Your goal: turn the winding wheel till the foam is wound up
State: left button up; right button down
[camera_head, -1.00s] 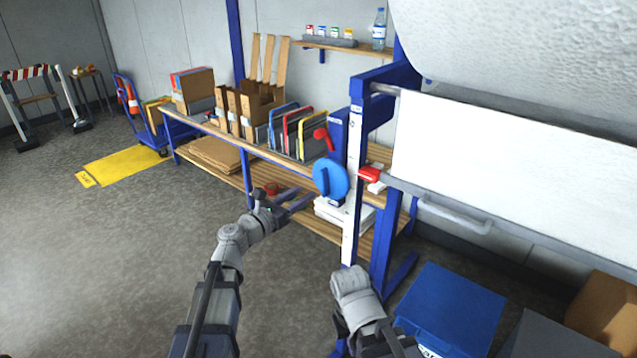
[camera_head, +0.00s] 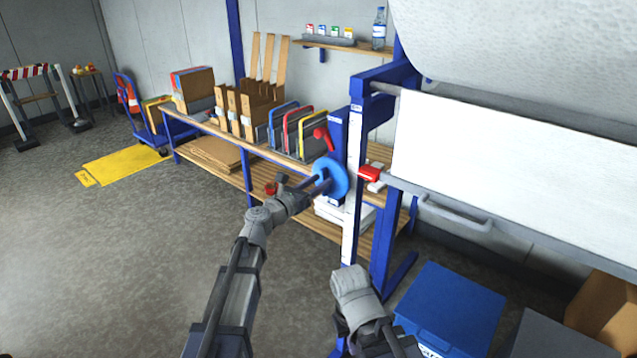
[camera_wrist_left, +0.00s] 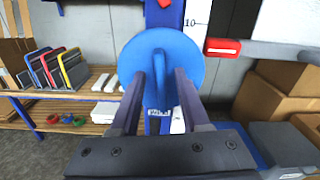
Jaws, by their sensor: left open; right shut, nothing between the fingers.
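The blue round winding wheel (camera_head: 333,177) is on the side of the upright blue and white frame. A raised blue grip bar (camera_wrist_left: 158,85) crosses its face in the left wrist view. My left gripper (camera_head: 318,182) is at the wheel, open, with its fingers on either side of the bar; I cannot tell whether they touch it. A big white textured foam roll (camera_head: 530,45) fills the upper right, and a flat white sheet (camera_head: 510,165) hangs below it. My right gripper (camera_head: 342,325) is low, below the frame, shut and empty; its fingers hardly show.
A red lever (camera_head: 323,138) and a red block (camera_head: 369,173) are close to the wheel. A workbench (camera_head: 200,125) with folders and cardboard stands behind. A blue box (camera_head: 455,305) stands at lower right. The floor at left is open.

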pick_arm(q)
jog(key=shift+c, duration=0.2)
grip_shut()
dwell(0.5)
